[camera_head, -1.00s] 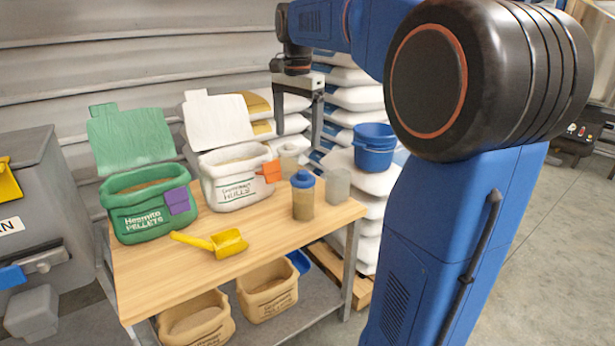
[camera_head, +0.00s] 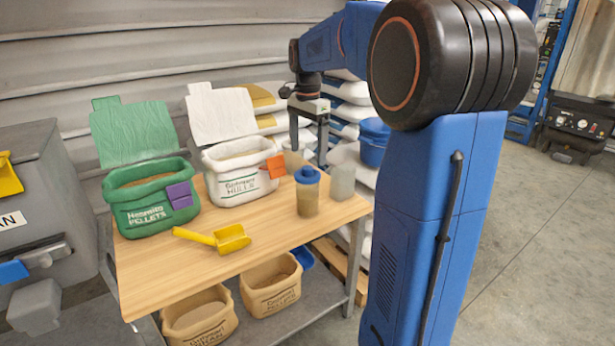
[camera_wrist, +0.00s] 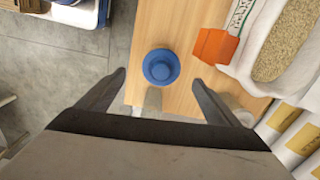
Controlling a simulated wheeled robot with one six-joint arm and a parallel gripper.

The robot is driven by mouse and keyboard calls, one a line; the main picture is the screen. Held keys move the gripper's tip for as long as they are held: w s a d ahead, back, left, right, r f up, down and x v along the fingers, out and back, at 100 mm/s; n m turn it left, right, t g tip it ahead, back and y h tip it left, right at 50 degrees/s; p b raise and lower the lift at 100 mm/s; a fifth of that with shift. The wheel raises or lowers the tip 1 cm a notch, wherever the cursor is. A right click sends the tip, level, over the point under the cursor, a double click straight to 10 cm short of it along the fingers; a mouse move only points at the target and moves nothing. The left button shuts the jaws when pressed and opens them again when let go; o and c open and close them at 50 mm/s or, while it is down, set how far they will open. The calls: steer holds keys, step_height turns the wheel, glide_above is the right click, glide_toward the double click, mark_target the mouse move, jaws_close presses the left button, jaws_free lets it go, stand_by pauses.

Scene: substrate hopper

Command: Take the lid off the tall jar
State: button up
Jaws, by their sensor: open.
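The tall jar (camera_head: 308,199) stands upright on the wooden bench, clear-walled with brownish contents. Its blue lid (camera_head: 307,175) is on top. In the wrist view the lid (camera_wrist: 161,67) shows from above as a blue disc with a raised round middle, and it hides the jar body. My gripper (camera_head: 309,150) is open and empty, fingers pointing down, above and behind the jar in the head view. In the wrist view the lid lies ahead of and between the two fingertips (camera_wrist: 159,78), not touched by them.
A lidless clear container (camera_head: 342,182) stands close right of the jar. A white hulls bag (camera_head: 240,182) with an orange clip (camera_head: 276,166) is to the left. A green pellets bag (camera_head: 150,205) and yellow scoop (camera_head: 220,238) are on the bench (camera_head: 270,250). A blue bucket (camera_head: 374,143) sits behind.

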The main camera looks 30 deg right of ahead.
mark_target(308, 167)
steer(key=shift+w+d+f, duration=0.1)
steer(key=shift+w+f, duration=0.05)
steer(key=shift+f, duration=3.35)
steer(key=c, duration=1.1)
